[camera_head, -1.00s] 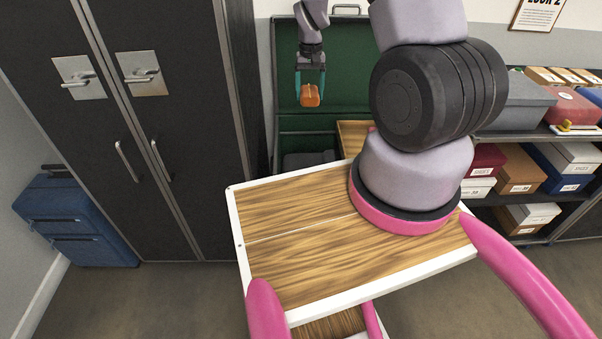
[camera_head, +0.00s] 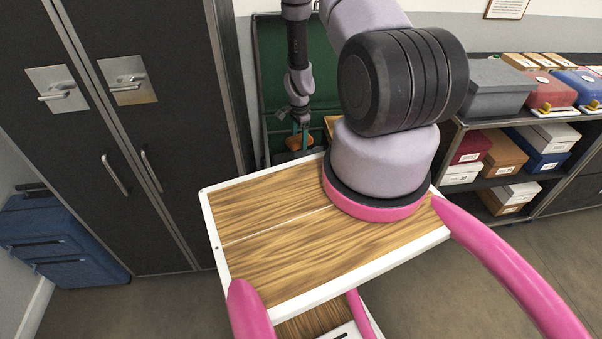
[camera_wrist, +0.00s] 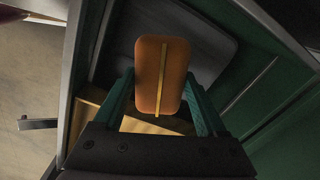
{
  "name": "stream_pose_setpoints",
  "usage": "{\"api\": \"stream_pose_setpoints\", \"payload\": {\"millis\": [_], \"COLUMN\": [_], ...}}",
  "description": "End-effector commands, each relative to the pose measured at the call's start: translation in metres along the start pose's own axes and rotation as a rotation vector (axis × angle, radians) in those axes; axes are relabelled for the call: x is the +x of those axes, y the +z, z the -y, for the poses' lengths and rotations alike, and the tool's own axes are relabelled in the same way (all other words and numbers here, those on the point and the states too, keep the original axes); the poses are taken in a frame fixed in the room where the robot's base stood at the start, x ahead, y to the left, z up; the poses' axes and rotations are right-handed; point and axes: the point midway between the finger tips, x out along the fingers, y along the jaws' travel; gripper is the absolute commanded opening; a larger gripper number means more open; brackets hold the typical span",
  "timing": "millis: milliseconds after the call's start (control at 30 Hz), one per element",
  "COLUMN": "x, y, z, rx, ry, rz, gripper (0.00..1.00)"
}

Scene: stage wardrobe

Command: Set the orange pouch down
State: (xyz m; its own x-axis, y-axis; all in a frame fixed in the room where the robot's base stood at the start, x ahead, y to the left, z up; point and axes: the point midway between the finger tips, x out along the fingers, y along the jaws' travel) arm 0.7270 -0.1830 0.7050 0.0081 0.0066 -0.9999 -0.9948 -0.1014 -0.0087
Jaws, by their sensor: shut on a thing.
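The orange pouch (camera_wrist: 148,75) shows in the wrist view as a rounded block with a yellow strip along it. My gripper (camera_wrist: 160,95) is shut on it, with one teal finger on each side. In the head view the pouch (camera_head: 294,143) hangs low in front of the green trunk (camera_head: 268,60), beyond the far edge of my wooden top, and its lower part is hard to see. In the wrist view a dark flat case or panel (camera_wrist: 215,50) lies below the pouch. I cannot tell whether the pouch touches anything beneath it.
A light wooden piece (camera_wrist: 88,112) lies beside the dark panel in the wrist view. The trunk's metal-edged rim runs close around. Dark wardrobe doors (camera_head: 130,130) stand at left, with a blue suitcase (camera_head: 65,235). A shelf of boxes (camera_head: 500,150) stands at right.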

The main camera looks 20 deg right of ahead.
Motion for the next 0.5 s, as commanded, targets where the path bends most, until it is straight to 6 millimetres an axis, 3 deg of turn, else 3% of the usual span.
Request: {"api": "stream_pose_setpoints", "payload": {"millis": [33,200,500], "x": [0.025,0.082,0.131], "y": [-0.004,-0.013,-0.016], "z": [-0.006,-0.019,-0.031], "rx": [0.069,0.258,0.383], "ry": [0.007,0.007,0.008], "rz": [0.001,-0.003,-0.007], "gripper": [0.13,0.13,0.13]}}
